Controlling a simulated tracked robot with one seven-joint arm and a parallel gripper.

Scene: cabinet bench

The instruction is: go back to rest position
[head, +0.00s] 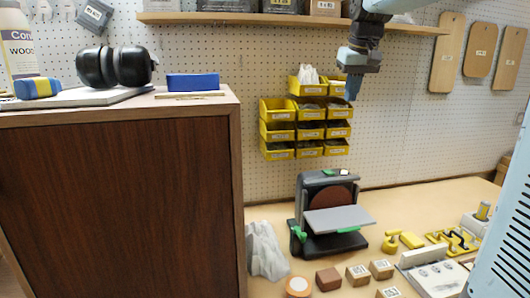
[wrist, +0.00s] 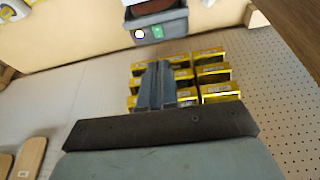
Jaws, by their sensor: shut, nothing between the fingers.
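My gripper (head: 353,86) hangs at the upper right of the head view, pointing down, in front of the pegboard and to the right of the yellow bins. In the wrist view my gripper (wrist: 157,75) has its fingers together with nothing between them. The yellow bins (head: 277,132) hang on the pegboard in several rows; they also show behind my fingers in the wrist view (wrist: 213,73). My gripper holds nothing and touches nothing that I can see.
A brown cabinet (head: 120,200) stands at the left with ear muffs (head: 115,66) and a blue block (head: 193,81) on top. A disc sander (head: 328,210), wooden blocks (head: 358,274) and yellow clamps (head: 455,240) sit on the bench. A shelf (head: 220,18) runs above the bins.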

